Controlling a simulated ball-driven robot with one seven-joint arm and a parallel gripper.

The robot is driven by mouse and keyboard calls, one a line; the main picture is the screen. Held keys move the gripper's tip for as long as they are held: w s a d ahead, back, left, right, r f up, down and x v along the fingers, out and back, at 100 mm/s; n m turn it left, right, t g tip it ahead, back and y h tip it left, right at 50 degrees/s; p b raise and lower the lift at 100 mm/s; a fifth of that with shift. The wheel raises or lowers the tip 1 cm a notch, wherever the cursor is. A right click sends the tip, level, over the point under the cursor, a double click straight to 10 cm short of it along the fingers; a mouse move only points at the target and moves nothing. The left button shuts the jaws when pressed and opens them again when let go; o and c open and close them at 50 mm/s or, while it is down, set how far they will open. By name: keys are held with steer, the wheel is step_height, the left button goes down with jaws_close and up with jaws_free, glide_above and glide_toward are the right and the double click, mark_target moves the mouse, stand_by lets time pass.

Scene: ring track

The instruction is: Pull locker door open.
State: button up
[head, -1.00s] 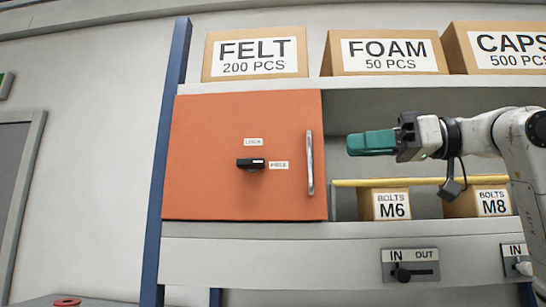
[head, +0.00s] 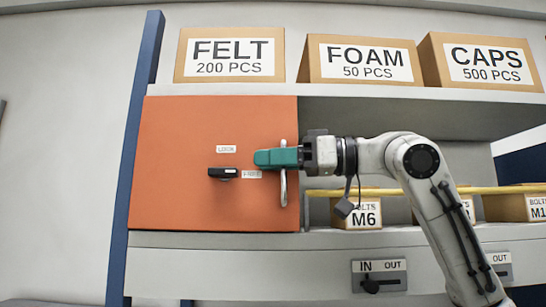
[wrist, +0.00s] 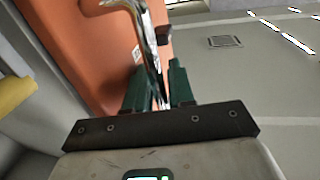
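The orange locker door (head: 185,200) appears closed, flush with the cabinet. A silver vertical bar handle (head: 284,192) is near its right edge. A black knob (head: 220,173) on the door lies horizontal, its end pointing right toward a small label that seems to read FREE. My gripper (head: 277,158) is at the handle, its teal fingers covering the bar's middle in the head view. In the wrist view the handle (wrist: 150,45) runs between the two green fingers (wrist: 159,92), which sit close together on either side of it with little gap. The contact itself is partly hidden.
A yellow rail (head: 400,191) runs before bolt boxes such as M6 (head: 357,213), right of the door and behind my arm. FELT, FOAM and CAPS boxes stand on the top shelf. An IN/OUT slider (head: 379,277) is below. A blue post (head: 138,140) stands left.

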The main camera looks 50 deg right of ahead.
jaws_close()
stand_by(0.5)
